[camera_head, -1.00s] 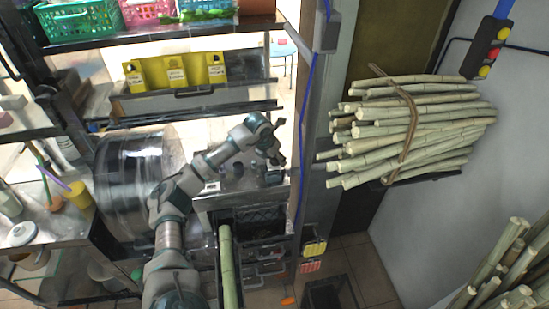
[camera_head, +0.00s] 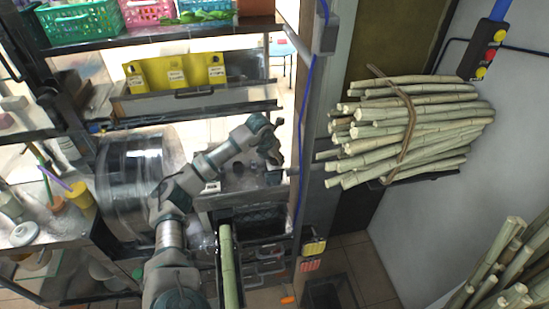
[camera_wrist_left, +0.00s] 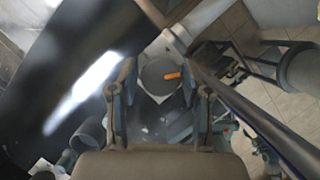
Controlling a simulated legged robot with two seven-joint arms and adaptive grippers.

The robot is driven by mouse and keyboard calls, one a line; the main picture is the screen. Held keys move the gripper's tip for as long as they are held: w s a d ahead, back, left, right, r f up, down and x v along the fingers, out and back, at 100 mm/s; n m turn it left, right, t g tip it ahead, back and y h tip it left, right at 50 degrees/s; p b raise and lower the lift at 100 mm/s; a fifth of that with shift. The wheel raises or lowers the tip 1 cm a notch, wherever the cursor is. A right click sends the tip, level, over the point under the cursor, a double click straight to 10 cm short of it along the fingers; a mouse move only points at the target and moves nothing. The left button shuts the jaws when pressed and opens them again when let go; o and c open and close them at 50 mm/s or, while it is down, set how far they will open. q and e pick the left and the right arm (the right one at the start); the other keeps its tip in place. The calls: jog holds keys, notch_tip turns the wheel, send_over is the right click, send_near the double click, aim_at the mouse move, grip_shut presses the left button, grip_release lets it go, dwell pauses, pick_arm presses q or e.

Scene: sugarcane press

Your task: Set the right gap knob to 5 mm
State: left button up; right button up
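My left gripper (camera_head: 273,156) hangs over the right end of the press top in the head view. In the left wrist view its two fingers (camera_wrist_left: 161,95) stand apart, one on each side of a round grey knob (camera_wrist_left: 156,82). The knob has an orange pointer that lies nearly level, toward the right finger. The knob sits on a pale plate. I cannot tell whether the fingers touch it. Scale marks are not readable. In the head view the knob cannot be made out clearly beneath the gripper. My right gripper is in neither view.
A dark post (camera_head: 311,130) with a blue cable stands just right of my left gripper. A large metal drum (camera_head: 125,185) is at the left. A cane stalk (camera_head: 228,265) lies in the feed trough. A tied cane bundle (camera_head: 415,125) sits on the right.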

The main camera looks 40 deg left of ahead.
pick_arm(q)
jog(key=shift+o, duration=0.5)
jog(key=v, duration=1.1)
jog(key=shift+s+r, duration=0.2)
jog(key=shift+r, duration=0.15)
jog(key=shift+a, duration=0.15)
